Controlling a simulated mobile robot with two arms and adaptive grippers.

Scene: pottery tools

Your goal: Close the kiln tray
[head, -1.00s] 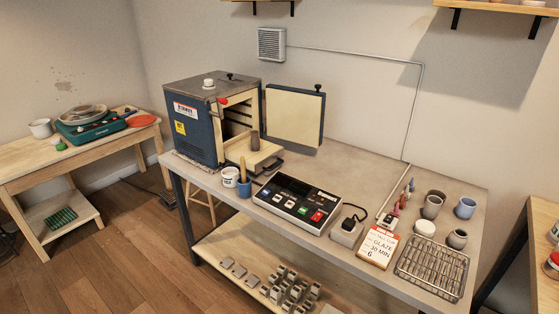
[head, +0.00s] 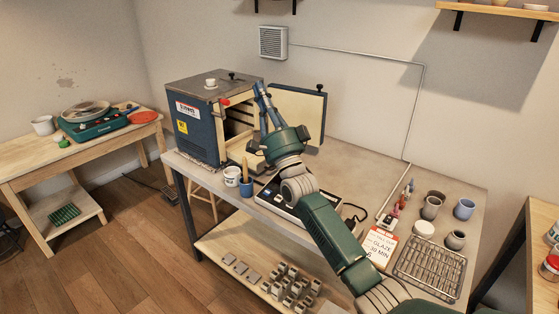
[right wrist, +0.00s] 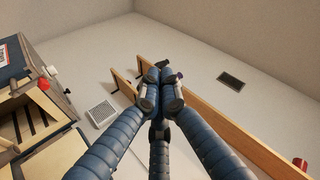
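The blue kiln (head: 196,135) stands at the left end of the workbench, its door (head: 308,115) swung open to the right. The pale kiln tray (head: 236,158) sticks out of the kiln's opening; my right arm hides its front and most of its top. My right gripper (head: 260,88) is in front of the opening, above the tray, with its fingers pointing up. In the right wrist view its blue fingers (right wrist: 160,82) meet at the tips, with nothing visible between them. The kiln (right wrist: 32,125) shows at that view's left. My left gripper is not in view.
A white cup (head: 232,176) and a blue cup with a wooden tool (head: 246,186) stand near the bench's front edge. My arm crosses over the control box (head: 275,192). A wire rack (head: 430,268) and several pots are at the right.

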